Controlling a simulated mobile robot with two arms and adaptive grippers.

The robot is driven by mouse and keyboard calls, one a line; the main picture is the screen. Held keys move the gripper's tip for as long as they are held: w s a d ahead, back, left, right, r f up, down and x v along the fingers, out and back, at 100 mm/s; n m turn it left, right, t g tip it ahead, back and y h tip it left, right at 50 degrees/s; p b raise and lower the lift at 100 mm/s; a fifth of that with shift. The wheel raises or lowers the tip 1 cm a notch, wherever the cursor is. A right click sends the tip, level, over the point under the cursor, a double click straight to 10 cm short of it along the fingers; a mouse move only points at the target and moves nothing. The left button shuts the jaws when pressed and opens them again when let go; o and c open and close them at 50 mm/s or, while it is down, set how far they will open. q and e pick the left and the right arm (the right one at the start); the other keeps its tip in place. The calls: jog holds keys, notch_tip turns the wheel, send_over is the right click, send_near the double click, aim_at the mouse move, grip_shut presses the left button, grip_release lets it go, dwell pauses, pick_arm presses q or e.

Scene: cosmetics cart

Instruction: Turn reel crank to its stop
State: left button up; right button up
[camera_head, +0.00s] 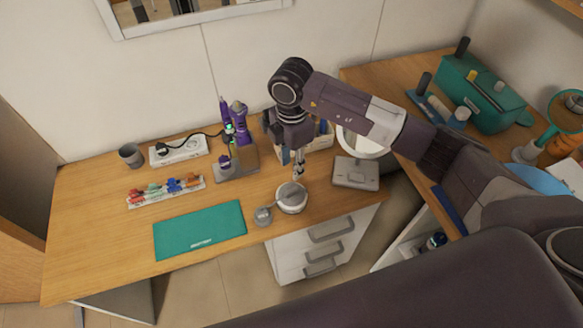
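A round white body with a grey top part (291,196) stands near the front edge of the wooden desk; it looks like the reel with its crank, but the crank's shape is too small to make out. A small grey round piece (262,215) sits at its left; I cannot tell whether they are joined. My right gripper (299,172) points down just above and behind the grey top. Its fingers look close together, but whether they are shut or touch the top is unclear. My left gripper is not in view.
A green mat (200,232) lies left of the reel. Behind are a tool stand (236,165), a power strip (179,151) and a grey cup (131,155). Coloured clips (165,191) lie left. The desk's left front is clear.

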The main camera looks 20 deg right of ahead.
aim_at(292, 190)
jog(key=o, duration=0.5)
jog(key=shift+f, duration=0.1)
jog(key=shift+o, duration=0.9)
jog(key=shift+f+n+b, duration=0.25)
jog(key=shift+n+b, duration=0.25)
jog(key=shift+n, duration=0.2)
notch_tip(292, 190, down, 3)
jog(key=n+b, duration=0.4)
jog(key=n, duration=0.6)
jog(key=shift+r+b, duration=0.2)
jog(key=shift+b, duration=0.2)
jog(key=n, duration=0.2)
jog(key=n+b, duration=0.1)
jog(key=n, duration=0.1)
jog(key=shift+f, duration=0.35)
jog(key=n+b, duration=0.1)
jog(key=n, duration=0.1)
jog(key=shift+f+n, duration=0.15)
jog(key=shift+n, duration=0.15)
notch_tip(292, 190, down, 8)
jog(key=shift+r+p, duration=0.2)
jog(key=shift+p, duration=0.75)
jog(key=shift+c, duration=0.2)
